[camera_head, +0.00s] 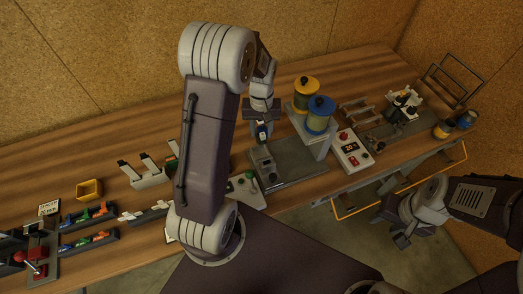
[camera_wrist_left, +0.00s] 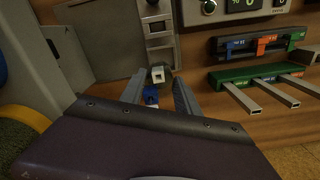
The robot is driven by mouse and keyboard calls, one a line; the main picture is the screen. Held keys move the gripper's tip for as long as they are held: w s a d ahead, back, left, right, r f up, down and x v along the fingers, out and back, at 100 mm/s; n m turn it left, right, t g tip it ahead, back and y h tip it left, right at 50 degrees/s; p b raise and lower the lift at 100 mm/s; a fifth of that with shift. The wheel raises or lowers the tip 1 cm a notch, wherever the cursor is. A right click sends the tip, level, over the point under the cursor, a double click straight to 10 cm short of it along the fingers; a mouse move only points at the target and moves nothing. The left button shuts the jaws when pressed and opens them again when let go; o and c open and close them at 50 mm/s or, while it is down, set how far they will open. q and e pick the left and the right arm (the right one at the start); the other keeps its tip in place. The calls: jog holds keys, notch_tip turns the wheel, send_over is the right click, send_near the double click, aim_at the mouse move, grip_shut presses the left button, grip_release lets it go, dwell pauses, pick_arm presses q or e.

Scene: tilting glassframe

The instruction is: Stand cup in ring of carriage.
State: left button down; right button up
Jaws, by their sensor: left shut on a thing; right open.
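My left gripper (camera_head: 262,128) is shut on a small dark blue thing, probably the cup, above the grey baseplate (camera_head: 290,172). In the left wrist view the blue thing (camera_wrist_left: 151,95) sits between the fingers, with a pale block (camera_wrist_left: 158,74) just beyond it. A grey fixture (camera_head: 262,160), perhaps the carriage, lies just below the gripper in the head view. I cannot make out its ring. My right gripper (camera_head: 402,238) is open and empty, off the table's front edge at the right.
A yellow canister (camera_head: 306,90) and a blue canister (camera_head: 320,114) stand on a grey stand right of the left gripper. A control box (camera_head: 350,150) is further right. A green-knobbed box (camera_head: 247,188) is in front. A yellow bin (camera_head: 89,190) and racks fill the left.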

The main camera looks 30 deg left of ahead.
aim_at(259, 143)
pick_arm(q)
jog(key=f, duration=0.3)
jog(key=shift+s+a+f, duration=0.2)
jog(key=shift+s+f, duration=0.25)
jog(key=shift+s, duration=0.25)
jog(key=f, duration=0.3)
jog(key=shift+w+d+f, duration=0.15)
jog(key=shift+w+f, duration=0.2)
jog(key=shift+f, duration=0.15)
jog(key=shift+s, duration=0.15)
jog(key=c, duration=1.2)
grip_release()
jog(key=o, duration=0.3)
jog(key=shift+f, duration=0.1)
pick_arm(e)
jog(key=shift+s+a+r, duration=0.1)
jog(key=shift+s+r, duration=0.15)
jog(key=shift+s, duration=0.2)
